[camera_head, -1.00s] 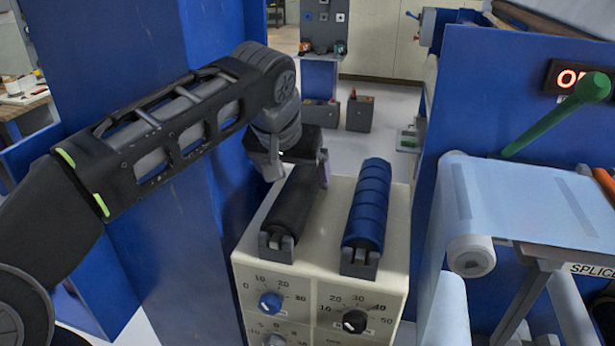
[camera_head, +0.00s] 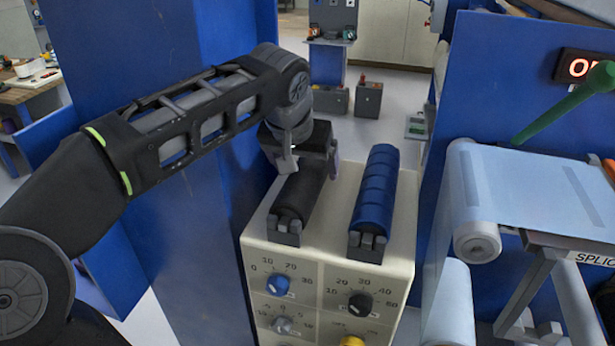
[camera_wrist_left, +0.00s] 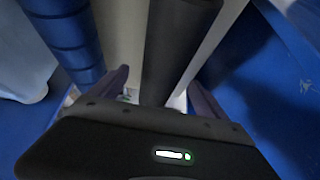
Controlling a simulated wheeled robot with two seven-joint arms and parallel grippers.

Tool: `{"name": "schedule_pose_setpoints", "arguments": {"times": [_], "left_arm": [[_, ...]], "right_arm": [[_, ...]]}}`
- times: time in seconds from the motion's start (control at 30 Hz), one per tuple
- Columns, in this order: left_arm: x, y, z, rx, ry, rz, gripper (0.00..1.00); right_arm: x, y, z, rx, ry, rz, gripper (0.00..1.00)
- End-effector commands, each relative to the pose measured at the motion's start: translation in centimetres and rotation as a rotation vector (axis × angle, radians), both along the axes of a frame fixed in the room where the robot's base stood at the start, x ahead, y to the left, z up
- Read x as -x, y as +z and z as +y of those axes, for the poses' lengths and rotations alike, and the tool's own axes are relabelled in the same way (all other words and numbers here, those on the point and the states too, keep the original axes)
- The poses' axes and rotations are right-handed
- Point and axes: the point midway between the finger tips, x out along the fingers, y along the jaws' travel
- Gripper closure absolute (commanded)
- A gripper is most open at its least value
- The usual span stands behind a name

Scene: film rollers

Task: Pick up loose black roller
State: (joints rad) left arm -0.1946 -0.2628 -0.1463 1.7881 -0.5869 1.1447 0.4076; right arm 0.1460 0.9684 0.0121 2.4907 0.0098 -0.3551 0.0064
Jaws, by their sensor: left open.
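The black roller (camera_head: 300,195) lies in its cradle on the left of the cream cabinet's top, beside a blue ribbed roller (camera_head: 375,190). My left gripper (camera_head: 311,166) is over the far part of the black roller, one finger on each side of it. In the left wrist view the black roller (camera_wrist_left: 172,45) runs between the two open fingers of the left gripper (camera_wrist_left: 158,85), with the blue roller (camera_wrist_left: 65,35) off to the left. The far end of the black roller is hidden behind the gripper in the head view. My right gripper is not in view.
The cream cabinet (camera_head: 330,268) has knobs on its front. A blue column (camera_head: 180,200) stands close on the left. A machine with white film (camera_head: 530,195), a green lever (camera_head: 560,105) and a lit sign stands on the right. Grey boxes (camera_head: 368,98) sit on the floor behind.

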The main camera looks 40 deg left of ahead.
Motion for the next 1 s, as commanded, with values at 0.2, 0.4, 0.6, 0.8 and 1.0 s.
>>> {"name": "schedule_pose_setpoints", "arguments": {"times": [0.2,0.4,0.6,0.8,1.0], "left_arm": [[-1.2,-2.1,0.7,0.000,0.000,0.005,0.14],[-2.3,-4.1,1.1,0.000,-0.001,0.002,0.14],[-2.3,-4.2,1.1,0.000,0.000,0.001,0.14],[-2.3,-4.2,1.1,0.000,0.000,0.001,0.14],[-2.3,-4.2,1.1,0.000,0.000,0.000,0.14]], "right_arm": [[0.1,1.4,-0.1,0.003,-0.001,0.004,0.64],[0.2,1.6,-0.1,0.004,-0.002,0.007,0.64],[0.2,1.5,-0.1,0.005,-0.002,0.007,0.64],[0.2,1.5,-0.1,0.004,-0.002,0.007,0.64],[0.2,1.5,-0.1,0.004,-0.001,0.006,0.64]]}}
